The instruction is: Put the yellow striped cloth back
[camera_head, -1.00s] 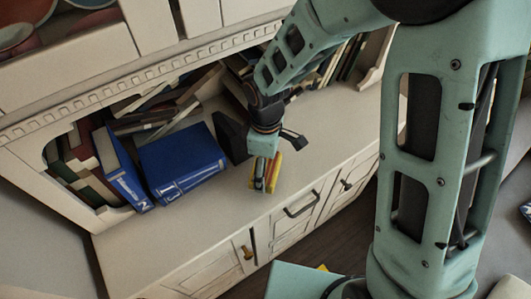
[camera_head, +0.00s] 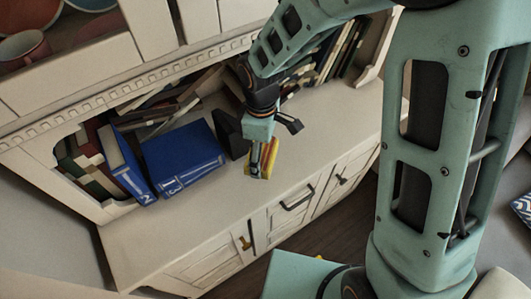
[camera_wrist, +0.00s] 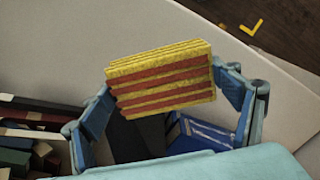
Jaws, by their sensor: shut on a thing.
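The yellow striped cloth (camera_wrist: 160,82) is a folded, thick yellow block with red-brown stripes, held between the fingers of my gripper (camera_wrist: 165,105) in the wrist view. In the head view the cloth (camera_head: 262,160) shows as a small yellow and reddish piece at the end of my gripper (camera_head: 262,148). It hangs over the pale countertop (camera_head: 215,225), in front of the books. I cannot tell whether the cloth touches the counter.
Blue books (camera_head: 180,160) stand and lean left of my gripper, with a dark book or bookend (camera_head: 232,135) close beside it. More books (camera_head: 335,55) stand at the upper right. Cups and bowls (camera_head: 25,45) sit on the upper left shelf.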

